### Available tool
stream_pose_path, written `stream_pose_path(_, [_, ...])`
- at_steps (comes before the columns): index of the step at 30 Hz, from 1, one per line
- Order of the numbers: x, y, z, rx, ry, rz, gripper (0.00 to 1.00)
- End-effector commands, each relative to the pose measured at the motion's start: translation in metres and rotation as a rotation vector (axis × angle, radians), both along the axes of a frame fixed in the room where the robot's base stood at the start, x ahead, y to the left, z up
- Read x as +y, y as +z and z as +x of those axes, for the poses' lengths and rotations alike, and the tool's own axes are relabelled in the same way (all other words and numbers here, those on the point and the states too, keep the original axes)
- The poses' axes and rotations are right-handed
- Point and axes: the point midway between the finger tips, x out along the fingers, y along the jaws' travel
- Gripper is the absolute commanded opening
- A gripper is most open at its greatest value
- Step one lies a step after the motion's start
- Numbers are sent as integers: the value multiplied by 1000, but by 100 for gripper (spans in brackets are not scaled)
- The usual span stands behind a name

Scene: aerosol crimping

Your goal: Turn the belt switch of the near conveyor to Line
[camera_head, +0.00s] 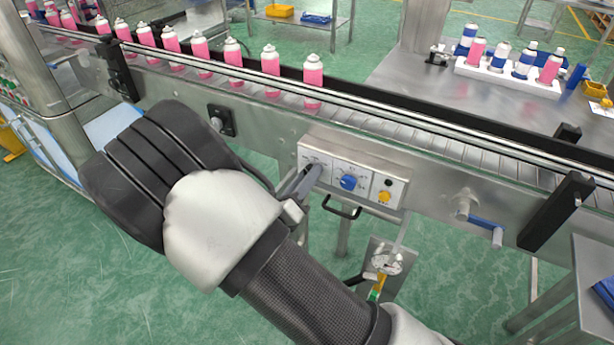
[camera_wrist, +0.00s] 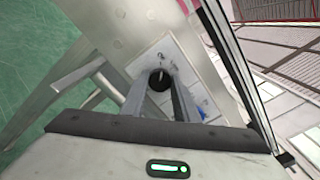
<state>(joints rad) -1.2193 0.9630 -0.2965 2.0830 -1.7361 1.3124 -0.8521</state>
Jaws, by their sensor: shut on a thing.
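The switch panel (camera_head: 367,177) is a light plate on the front of the near conveyor (camera_head: 440,165). My gripper (camera_head: 310,174) reaches its left end. In the wrist view my gripper (camera_wrist: 158,88) has its two fingers on either side of a round black knob (camera_wrist: 159,76) with a pale pointer line, and is shut on it. This knob appears to be the belt switch. It is hidden behind the fingers in the head view. The lettering around it is too small to read.
A blue knob (camera_head: 348,182) and a yellow button (camera_head: 384,197) sit right of my gripper on the panel. A black handle (camera_head: 341,212) is below. Several pink cans (camera_head: 313,80) stand on the belt. A blue crank (camera_head: 487,224) juts out at right.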

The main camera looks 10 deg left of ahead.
Motion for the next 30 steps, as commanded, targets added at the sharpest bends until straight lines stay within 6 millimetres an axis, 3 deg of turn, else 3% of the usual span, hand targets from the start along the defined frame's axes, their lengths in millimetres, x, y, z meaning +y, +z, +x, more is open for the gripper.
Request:
stream_pose_path(18, [0, -2, -1, -167, -1, 485, 5])
stream_pose_path(30, [0, -2, -1, -239, -1, 692, 5])
